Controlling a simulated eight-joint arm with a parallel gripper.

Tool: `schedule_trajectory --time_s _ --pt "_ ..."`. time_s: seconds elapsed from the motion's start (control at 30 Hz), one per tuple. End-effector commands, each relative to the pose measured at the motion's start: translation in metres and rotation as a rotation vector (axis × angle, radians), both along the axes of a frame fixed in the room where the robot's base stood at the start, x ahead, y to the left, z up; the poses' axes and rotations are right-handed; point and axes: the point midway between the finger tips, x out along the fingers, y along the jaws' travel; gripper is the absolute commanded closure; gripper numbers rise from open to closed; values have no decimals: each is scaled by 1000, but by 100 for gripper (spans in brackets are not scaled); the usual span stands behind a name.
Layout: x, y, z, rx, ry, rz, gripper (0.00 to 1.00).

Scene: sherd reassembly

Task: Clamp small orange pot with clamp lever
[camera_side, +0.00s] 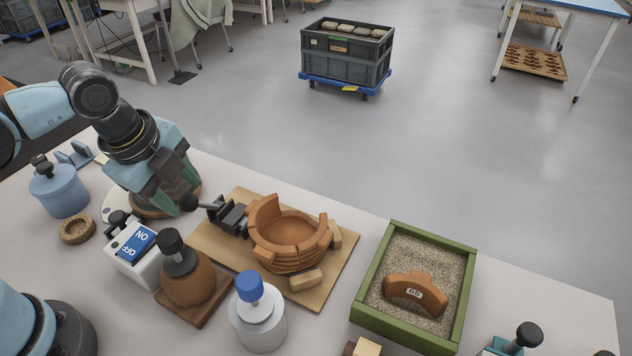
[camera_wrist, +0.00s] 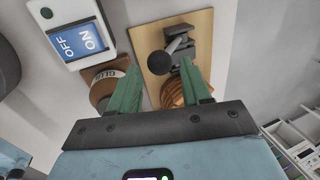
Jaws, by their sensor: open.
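The small orange pot (camera_side: 292,238), with a stepped, broken rim, sits on a wooden board (camera_side: 335,276). It also shows in the wrist view (camera_wrist: 172,93), partly hidden by a finger. A dark clamp (camera_side: 230,214) is on the board against the pot's left side. The clamp lever, with its round black knob (camera_side: 188,203), points left toward my gripper (camera_side: 180,187). In the wrist view, the green fingers of my gripper (camera_wrist: 161,66) are apart, and the lever knob (camera_wrist: 161,64) appears between their tips. I see no contact with it.
A white switch box (camera_side: 138,252), a brown glue pot (camera_side: 188,278) and a white bottle with a blue cap (camera_side: 257,318) stand close in front. A green sand tray (camera_side: 448,300) with a labelled sherd (camera_side: 415,292) is at right. Clear table lies between board and tray.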

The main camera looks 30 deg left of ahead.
Motion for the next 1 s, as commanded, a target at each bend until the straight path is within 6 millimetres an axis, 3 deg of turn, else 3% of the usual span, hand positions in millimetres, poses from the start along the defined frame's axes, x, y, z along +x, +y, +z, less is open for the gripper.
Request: schedule_trajectory --time_s 0.73,1.0 --pt "11 0 -39 -1 0 2 52" --pt "24 0 -29 -1 68 3 52"
